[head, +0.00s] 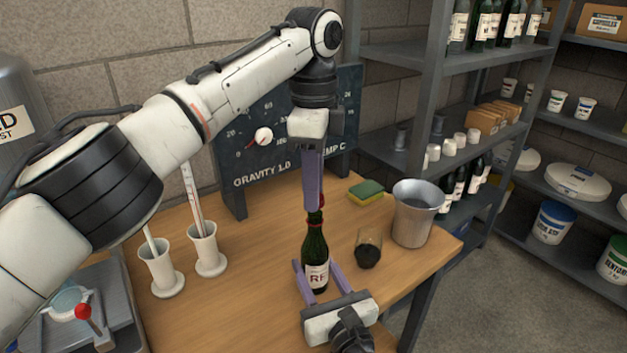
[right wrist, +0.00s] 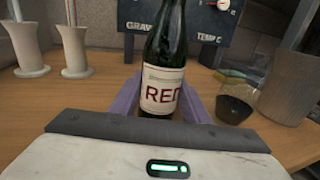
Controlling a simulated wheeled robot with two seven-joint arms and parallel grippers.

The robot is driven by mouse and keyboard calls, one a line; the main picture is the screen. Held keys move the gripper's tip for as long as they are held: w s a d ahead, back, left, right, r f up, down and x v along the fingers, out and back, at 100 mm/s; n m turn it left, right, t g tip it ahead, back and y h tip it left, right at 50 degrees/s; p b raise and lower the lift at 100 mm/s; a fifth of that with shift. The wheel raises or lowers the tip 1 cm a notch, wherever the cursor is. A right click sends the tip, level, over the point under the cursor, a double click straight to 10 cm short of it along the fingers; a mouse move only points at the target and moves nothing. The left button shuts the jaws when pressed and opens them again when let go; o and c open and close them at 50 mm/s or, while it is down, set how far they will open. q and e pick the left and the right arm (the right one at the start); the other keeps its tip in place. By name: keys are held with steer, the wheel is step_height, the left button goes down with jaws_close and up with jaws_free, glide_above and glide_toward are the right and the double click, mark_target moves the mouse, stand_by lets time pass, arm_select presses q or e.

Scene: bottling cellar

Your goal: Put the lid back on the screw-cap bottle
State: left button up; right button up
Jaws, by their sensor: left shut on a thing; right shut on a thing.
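The screw-cap bottle (head: 315,248) is dark green with a white and red label and stands upright on the wooden table. In the right wrist view the bottle (right wrist: 164,90) shows its label, but its top is out of frame. My right gripper (head: 314,266) is shut on the bottle's body, one purple finger on each side. My left gripper (head: 313,207) points down right over the bottle's neck and is shut on the red lid (head: 322,198), mostly hidden by the fingers. I cannot tell whether the lid touches the bottle's mouth.
A glass with dark liquid (head: 368,250) and a metal bucket (head: 415,212) stand right of the bottle. A green and yellow sponge (head: 366,191) lies behind. Two white cylinder stands (head: 207,250) (head: 160,270) are at left. A dark gauge board (head: 262,165) stands at the back.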

arm_select(q)
steer(key=shift+f, duration=0.1)
stand_by(0.3)
steer(key=shift+f, duration=0.8)
steer(key=shift+f, duration=0.55)
steer(key=m, duration=0.7)
steer(key=shift+w+d, duration=0.1)
steer(key=m, duration=0.6)
steer(key=shift+m, duration=0.3)
steer(key=m, duration=0.4)
steer(key=shift+d+f, duration=0.1)
steer(key=m, duration=0.5)
